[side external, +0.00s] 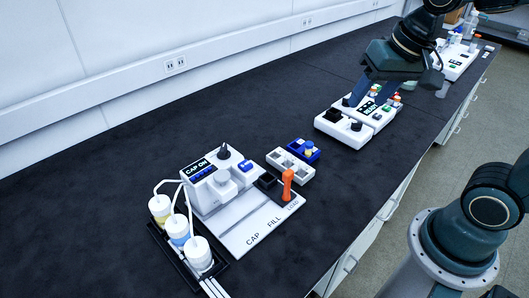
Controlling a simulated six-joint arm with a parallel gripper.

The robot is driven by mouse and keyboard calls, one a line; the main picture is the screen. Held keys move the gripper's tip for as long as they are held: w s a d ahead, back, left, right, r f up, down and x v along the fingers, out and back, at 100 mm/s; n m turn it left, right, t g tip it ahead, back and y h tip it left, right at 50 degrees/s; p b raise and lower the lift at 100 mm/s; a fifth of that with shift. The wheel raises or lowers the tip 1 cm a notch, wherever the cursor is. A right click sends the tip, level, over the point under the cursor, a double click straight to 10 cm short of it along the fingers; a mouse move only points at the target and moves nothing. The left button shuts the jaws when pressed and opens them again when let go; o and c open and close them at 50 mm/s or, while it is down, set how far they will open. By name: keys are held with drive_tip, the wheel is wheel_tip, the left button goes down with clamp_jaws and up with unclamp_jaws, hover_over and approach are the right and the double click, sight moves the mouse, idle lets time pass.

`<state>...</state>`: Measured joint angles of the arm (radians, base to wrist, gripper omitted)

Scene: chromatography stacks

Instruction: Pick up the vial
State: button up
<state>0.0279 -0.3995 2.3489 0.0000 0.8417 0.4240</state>
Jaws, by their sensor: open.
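My gripper (368,97) is open and points down over the white device with dark knobs and a lit green display. Its two dark fingers are apart, and nothing is seen held between them. A small vial with a pale cap (309,149) stands in the blue rack (298,146), left of and nearer than my gripper. Small orange-topped items (397,99) show at the right of the device by my fingers. I cannot tell whether they are vials, and my fingers hide part of that area.
A white rack (290,165) sits beside the blue rack. A dark tray (215,278) holds bottles with tubing. More devices (455,60) stand far right. The left bench is clear.

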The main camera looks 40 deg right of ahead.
drive_tip(key=w+d+f+m+g, duration=0.2)
drive_tip(key=w+f+m, duration=0.5)
drive_tip(key=w, duration=0.3)
drive_tip(key=m+g, duration=0.2)
drive_tip(key=m, duration=0.4)
hover_over(303, 163)
wheel_tip(303, 163, down, 11)
drive_tip(key=shift+f, duration=4.25)
drive_tip(key=shift+f, duration=2.6)
